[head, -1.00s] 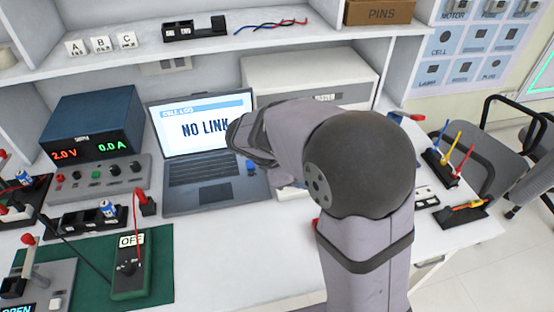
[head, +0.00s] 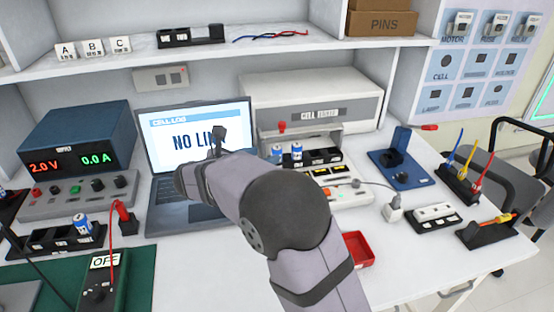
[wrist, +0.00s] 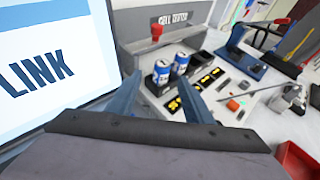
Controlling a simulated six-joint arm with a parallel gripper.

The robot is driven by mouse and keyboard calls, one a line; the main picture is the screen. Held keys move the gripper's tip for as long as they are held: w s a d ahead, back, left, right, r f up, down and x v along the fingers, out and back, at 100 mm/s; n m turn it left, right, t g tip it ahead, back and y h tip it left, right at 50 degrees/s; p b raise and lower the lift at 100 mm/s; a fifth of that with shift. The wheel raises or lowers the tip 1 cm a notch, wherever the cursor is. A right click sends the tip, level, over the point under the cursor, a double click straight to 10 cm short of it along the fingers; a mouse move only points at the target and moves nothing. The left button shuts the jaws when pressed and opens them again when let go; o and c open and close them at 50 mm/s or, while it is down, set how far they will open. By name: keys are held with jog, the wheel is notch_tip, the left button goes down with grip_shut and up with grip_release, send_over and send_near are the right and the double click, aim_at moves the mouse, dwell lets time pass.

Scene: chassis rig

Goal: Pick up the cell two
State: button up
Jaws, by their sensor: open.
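Two blue-and-white cells, a left one (head: 277,154) and a right one (head: 296,152), stand upright in a black holder (head: 325,156) in front of the cell tester. They also show in the wrist view, the left cell (wrist: 161,74) nearer and the right cell (wrist: 180,64) just behind. I cannot read which one is two. Another cell (head: 82,225) stands in a black rack at the left. My gripper (wrist: 160,88) is open and empty, its fingers apart with the cells beyond them. In the head view my gripper (head: 217,142) is before the laptop screen, left of the cells.
The laptop (head: 195,120) reads NO LINK and stands close at my gripper's left. The white cell tester (head: 315,95) is behind the holder. A red tray (head: 358,250), a blue stand (head: 400,160) and a white plug (head: 393,208) lie to the right.

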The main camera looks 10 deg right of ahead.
aim_at(274, 153)
jog(key=shift+s+x, duration=0.2)
jog(key=shift+x, duration=3)
jog(key=shift+d, duration=0.1)
grip_shut()
